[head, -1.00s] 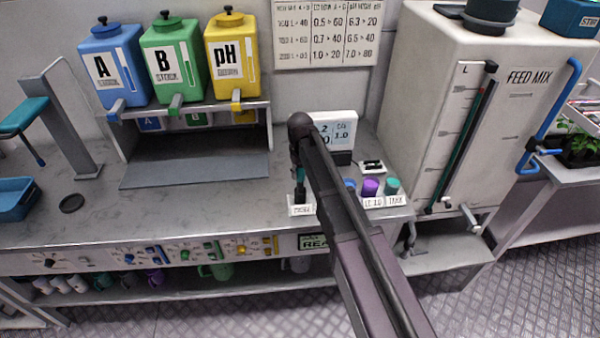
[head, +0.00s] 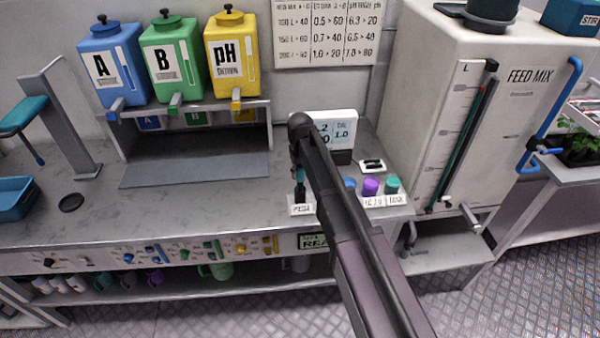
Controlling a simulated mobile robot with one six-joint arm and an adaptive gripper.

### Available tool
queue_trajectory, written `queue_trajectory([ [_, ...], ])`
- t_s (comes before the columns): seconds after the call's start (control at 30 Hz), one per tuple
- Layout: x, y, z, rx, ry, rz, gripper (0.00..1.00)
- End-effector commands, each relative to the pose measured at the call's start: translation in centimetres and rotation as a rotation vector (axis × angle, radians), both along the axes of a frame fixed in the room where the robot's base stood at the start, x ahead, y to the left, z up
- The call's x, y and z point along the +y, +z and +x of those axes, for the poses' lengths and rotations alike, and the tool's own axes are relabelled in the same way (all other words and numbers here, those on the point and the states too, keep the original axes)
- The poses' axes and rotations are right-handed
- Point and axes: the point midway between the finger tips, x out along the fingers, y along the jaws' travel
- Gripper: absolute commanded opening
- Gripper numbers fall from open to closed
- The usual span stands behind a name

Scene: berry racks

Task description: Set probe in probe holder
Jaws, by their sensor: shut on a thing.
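My arm reaches over the bench from the lower right and hides part of the scene. My gripper (head: 299,176) points down at its end, small and partly covered by my own arm. It is shut on the probe (head: 300,193), a thin dark upright shape. The probe holder (head: 301,209) has a white label and stands near the bench's front edge, directly below. The probe's lower end meets the holder in this view; I cannot tell how deep it sits.
A meter with a display (head: 337,130) stands behind my arm. Blue, purple (head: 370,187) and teal (head: 391,186) capped containers stand right of it. Blue, green and yellow tanks (head: 232,58) sit on a shelf at left. A large feed tank (head: 440,60) stands right. The bench's left middle is clear.

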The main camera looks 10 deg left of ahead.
Motion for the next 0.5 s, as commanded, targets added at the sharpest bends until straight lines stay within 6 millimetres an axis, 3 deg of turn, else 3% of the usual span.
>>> queue_trajectory([
  [0.23,0.0,-0.26,0.0,0.0,0.0,0.0,0.0],
  [0.27,0.0,-0.24,0.0,0.0,0.0,0.0,0.5],
  [0.3,0.0,-0.21,0.0,0.0,0.0,0.0,0.61],
  [0.4,0.0,-0.21,0.0,0.0,0.0,0.0,0.87],
  [0.5,0.0,-0.21,0.0,0.0,0.0,0.0,0.87],
])
